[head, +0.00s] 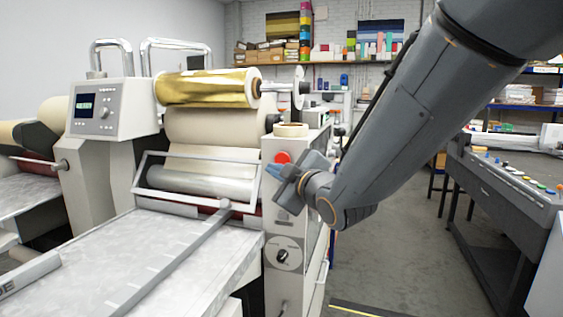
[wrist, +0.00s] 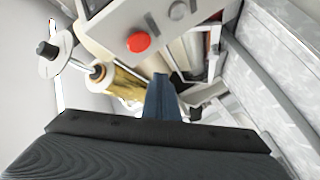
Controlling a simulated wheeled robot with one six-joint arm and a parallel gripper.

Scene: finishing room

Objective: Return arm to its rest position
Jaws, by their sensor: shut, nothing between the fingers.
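My arm comes in from the upper right of the head view and reaches down to the middle. My gripper (head: 272,173) is at its end, in front of the machine's right-hand side column, close to the red button (head: 283,157). Its fingers are shut and hold nothing. In the wrist view the blue fingertips of my gripper (wrist: 161,95) are together, and the red button (wrist: 138,42) shows beyond them. I cannot tell whether the fingers touch the machine.
The laminating machine (head: 283,228) carries a gold foil roll (head: 205,88) and a control panel (head: 97,112). Its feed table (head: 150,255) fills the lower left. A grey console (head: 505,185) stands at the right. Open floor (head: 390,255) lies between them.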

